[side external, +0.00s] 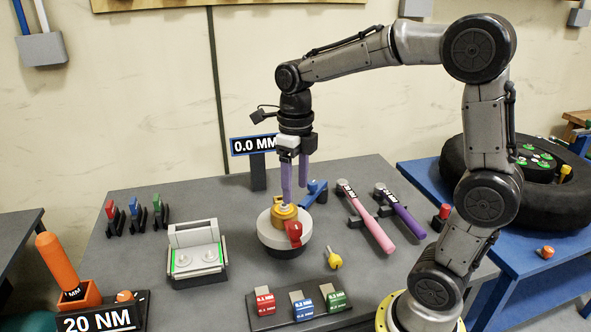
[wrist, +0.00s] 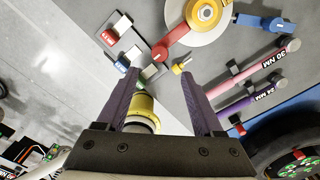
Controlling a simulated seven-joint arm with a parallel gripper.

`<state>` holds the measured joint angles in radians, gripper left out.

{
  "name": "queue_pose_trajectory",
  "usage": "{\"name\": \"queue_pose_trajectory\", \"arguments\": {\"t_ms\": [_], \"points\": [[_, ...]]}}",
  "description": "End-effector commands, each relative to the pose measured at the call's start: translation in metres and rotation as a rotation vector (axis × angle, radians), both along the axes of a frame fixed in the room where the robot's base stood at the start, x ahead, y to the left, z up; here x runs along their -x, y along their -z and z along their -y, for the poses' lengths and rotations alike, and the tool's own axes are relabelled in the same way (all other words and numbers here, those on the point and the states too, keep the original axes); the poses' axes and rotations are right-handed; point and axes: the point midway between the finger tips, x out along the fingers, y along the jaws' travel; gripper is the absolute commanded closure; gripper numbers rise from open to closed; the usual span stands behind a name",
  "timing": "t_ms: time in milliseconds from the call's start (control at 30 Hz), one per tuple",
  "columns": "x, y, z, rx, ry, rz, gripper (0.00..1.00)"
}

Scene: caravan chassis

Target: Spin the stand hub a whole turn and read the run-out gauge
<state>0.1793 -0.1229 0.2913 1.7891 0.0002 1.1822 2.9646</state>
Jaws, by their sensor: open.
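The stand hub is a gold hub (side external: 283,213) on a round white-rimmed base (side external: 272,236). It also shows at the top edge of the wrist view (wrist: 207,12), partly cut off. A red handle (side external: 293,233) sticks out from its near side, and it also shows in the wrist view (wrist: 171,40). The gauge display (side external: 254,146) behind the hub reads 0.0 MM. My gripper (side external: 293,190) points down with purple fingers that overlap the hub in the side view. In the wrist view, my gripper (wrist: 160,76) is open and empty, with the hub beyond its fingertips.
A blue lever-like part (side external: 314,193) sits beside the hub. Pink (side external: 368,220) and purple (side external: 400,212) torque wrenches lie to the right. A yellow piece (side external: 333,258) and a tray of labelled blocks (side external: 290,318) are in front. A grey fixture (side external: 196,255) stands to the left.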

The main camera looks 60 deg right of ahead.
Motion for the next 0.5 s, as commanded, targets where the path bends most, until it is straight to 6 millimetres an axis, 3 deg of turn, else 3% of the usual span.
{"name": "queue_pose_trajectory", "arguments": {"t_ms": [200, 500], "points": [[0.000, -0.028, 0.000, 0.000, 0.000, 0.001, 0.31], [0.000, -0.035, 0.000, 0.000, 0.000, -0.001, 0.31]]}}
